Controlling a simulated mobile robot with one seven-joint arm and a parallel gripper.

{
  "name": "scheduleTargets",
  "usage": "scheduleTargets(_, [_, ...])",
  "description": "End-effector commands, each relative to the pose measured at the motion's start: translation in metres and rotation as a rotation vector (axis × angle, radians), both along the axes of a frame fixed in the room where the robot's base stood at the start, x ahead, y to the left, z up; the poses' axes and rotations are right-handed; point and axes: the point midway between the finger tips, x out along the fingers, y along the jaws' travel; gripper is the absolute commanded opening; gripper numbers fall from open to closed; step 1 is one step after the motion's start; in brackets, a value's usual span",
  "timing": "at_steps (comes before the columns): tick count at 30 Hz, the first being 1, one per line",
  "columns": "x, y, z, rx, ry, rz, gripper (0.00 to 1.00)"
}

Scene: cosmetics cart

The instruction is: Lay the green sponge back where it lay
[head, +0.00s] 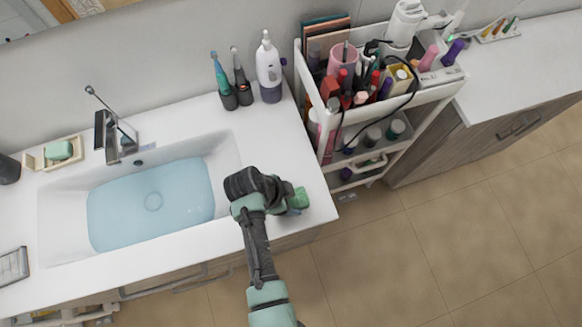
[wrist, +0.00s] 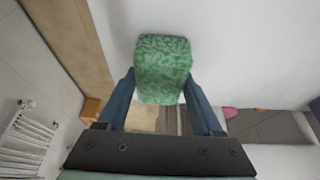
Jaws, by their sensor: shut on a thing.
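The green sponge (head: 299,200) is in my gripper (head: 289,203), over the right part of the white counter, to the right of the basin. In the wrist view the sponge (wrist: 163,65) is a speckled green block between the two blue fingers of my gripper (wrist: 163,88). The fingers are shut on its sides and its far part sticks out beyond them. I cannot tell whether the sponge touches the counter. My gripper's body hides part of the counter and the basin's right front corner.
The sink basin (head: 225,160) holds blue water. A green soap (head: 58,150) lies in a wooden dish at the far left. Toothbrushes and a white bottle (head: 268,62) stand at the back. A full white cart (head: 440,92) stands right. Counter between bottles and gripper is clear.

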Motion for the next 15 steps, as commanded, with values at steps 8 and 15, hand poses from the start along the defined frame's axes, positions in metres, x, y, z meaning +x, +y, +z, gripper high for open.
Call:
scheduleTargets(8, [-0.0001,-0.0001,-0.0012,0.000,0.000,0.000,0.98])
scheduleTargets(15, [-0.0001,-0.0001,0.0004,0.000,0.000,0.000,0.98])
